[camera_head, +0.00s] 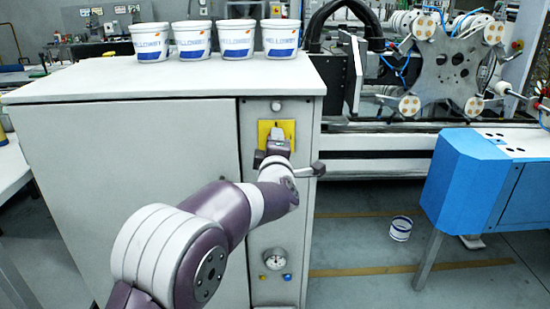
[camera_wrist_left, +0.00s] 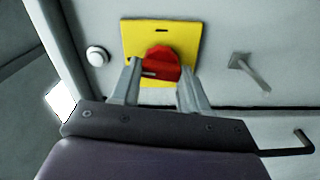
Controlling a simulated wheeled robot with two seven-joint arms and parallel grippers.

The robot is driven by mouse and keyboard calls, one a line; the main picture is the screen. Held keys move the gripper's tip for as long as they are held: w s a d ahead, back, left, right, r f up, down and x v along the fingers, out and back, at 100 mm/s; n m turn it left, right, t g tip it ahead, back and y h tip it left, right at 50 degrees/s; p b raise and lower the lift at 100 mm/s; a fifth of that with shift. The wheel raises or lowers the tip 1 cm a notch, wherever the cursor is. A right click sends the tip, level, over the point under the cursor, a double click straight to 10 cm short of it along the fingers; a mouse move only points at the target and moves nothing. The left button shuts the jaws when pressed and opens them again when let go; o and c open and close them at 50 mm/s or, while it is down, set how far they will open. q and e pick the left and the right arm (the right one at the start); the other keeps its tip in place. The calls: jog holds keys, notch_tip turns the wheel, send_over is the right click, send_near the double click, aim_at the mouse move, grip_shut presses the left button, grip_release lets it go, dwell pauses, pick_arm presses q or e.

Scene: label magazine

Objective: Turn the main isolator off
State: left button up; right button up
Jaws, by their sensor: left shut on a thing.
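The main isolator is a red rotary knob (camera_wrist_left: 162,64) on a yellow plate (camera_wrist_left: 133,42), mounted on the front of a grey cabinet. In the head view the yellow plate (camera_head: 288,128) shows below the cabinet's top edge, and my gripper hides the knob. My left gripper (camera_head: 276,136) reaches the plate from the front. In the left wrist view its two fingers (camera_wrist_left: 158,80) stand on either side of the red knob, shut on it. Part of the knob's lower edge lies behind the fingers. My right gripper is in neither view.
The grey cabinet (camera_head: 130,150) carries several white tubs (camera_head: 236,38) on top. A lever handle (camera_head: 318,170) sticks out right of my wrist. A round white button (camera_wrist_left: 97,56) sits beside the plate. A gauge (camera_head: 275,259) is lower down. A blue-ended table (camera_head: 455,180) stands at right.

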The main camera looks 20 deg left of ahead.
pick_arm(q)
jog(key=shift+f+n+b, duration=0.2)
jog(key=shift+n+b, duration=0.7)
jog(key=shift+r, duration=0.1)
jog(key=o, duration=1.1)
jog(key=shift+c, duration=0.2)
jog(key=v, duration=1.2)
jog(key=shift+s, duration=0.35)
jog(key=shift+d, duration=0.1)
